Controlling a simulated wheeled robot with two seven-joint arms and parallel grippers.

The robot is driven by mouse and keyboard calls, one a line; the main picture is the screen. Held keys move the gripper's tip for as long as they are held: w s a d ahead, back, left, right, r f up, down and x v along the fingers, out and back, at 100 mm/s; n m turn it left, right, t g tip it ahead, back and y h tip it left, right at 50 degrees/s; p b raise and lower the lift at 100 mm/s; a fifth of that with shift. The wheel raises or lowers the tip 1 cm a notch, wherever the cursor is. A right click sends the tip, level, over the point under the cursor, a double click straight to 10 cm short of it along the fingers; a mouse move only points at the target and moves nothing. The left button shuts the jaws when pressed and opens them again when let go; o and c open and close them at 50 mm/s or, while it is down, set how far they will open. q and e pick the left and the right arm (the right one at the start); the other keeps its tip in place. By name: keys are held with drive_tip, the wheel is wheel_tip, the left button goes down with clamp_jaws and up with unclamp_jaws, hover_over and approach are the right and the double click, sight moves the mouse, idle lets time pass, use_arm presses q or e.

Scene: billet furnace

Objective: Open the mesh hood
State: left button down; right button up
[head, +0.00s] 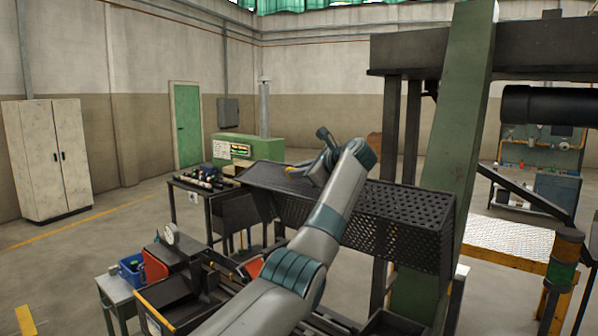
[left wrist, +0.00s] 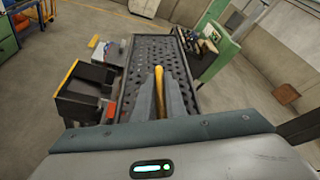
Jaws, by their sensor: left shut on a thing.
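The mesh hood (head: 405,226) is a dark perforated metal cover right of centre in the head view. In the left wrist view its perforated panel (left wrist: 146,58) lies beyond the fingers. My left gripper (head: 306,172) is at the hood's upper left part, with my arm crossing in front of the hood. In the left wrist view my left gripper (left wrist: 160,92) is shut on a yellow handle (left wrist: 160,88), which runs between the two fingers. My arm hides part of the hood, and I cannot tell how far it is raised. My right gripper is not in view.
A green slanted column (head: 462,120) stands right behind the hood. A small bench with a blue bin (head: 131,268) is at lower left. Open floor lies farther left.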

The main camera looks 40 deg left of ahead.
use_arm(q)
drive_tip(key=shift+d+f, duration=0.1)
drive_tip(key=shift+f, duration=0.25)
drive_tip(key=c, duration=2.1)
unclamp_jaws()
drive_tip(key=shift+w, duration=0.35)
drive_tip(key=shift+r, duration=0.1)
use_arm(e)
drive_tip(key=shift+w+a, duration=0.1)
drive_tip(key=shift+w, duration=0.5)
use_arm(q)
drive_tip(key=shift+s+d, duration=0.1)
drive_tip(key=shift+d, duration=0.05)
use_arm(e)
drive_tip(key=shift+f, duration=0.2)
